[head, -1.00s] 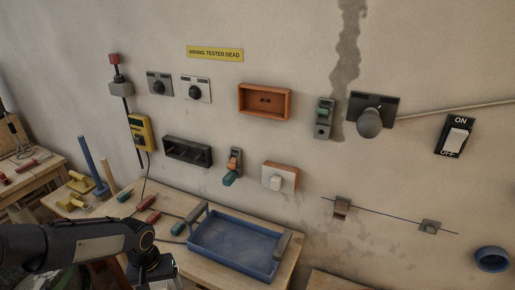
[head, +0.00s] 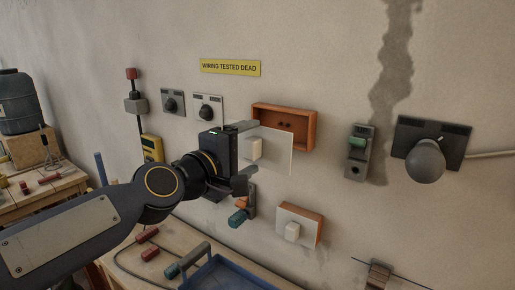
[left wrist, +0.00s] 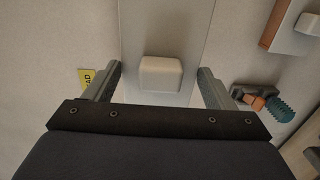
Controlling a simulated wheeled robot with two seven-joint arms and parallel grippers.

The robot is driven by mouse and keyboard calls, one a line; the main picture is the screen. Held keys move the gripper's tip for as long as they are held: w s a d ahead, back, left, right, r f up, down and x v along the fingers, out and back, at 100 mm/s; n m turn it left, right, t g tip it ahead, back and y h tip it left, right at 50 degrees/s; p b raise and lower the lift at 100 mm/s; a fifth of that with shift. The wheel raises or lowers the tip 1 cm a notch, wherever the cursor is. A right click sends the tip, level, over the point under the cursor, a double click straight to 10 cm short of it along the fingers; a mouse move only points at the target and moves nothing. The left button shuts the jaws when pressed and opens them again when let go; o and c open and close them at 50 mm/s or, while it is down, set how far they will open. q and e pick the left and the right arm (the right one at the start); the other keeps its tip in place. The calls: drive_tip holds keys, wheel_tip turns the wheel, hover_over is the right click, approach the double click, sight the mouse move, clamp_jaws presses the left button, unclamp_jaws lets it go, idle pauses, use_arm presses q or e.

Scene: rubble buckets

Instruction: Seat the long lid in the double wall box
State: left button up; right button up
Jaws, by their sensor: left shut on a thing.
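The double wall box (head: 314,131) is an open orange box on the wall in the head view; its lower left part is hidden behind the lid. The long lid (head: 280,155) is a pale flat plate with a cream knob, held upright in front of the box and a little below it. My left gripper (head: 248,152) is shut on the lid. I cannot tell whether the lid touches the box. My right gripper is not in view.
A smaller orange box with a white lid (head: 299,226) is mounted below. A grey switch (head: 357,150) and a round-knobbed plate (head: 433,150) are to the right. A blue tray (head: 222,276) stands on the bench below.

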sight(256, 137)
use_arm(q)
drive_tip(key=shift+s+a+r, duration=0.1)
drive_tip(key=shift+s+r, duration=0.2)
drive_tip(key=shift+r, duration=0.4)
drive_tip(key=shift+w+r, duration=0.15)
drive_tip(key=shift+r, duration=0.05)
drive_tip(key=shift+w+d, duration=0.25)
drive_tip(key=shift+d, duration=0.05)
drive_tip(key=shift+p+x, duration=1.3)
drive_tip(key=shift+x, duration=1)
drive_tip(key=o, duration=0.4)
drive_tip(key=c, duration=0.9)
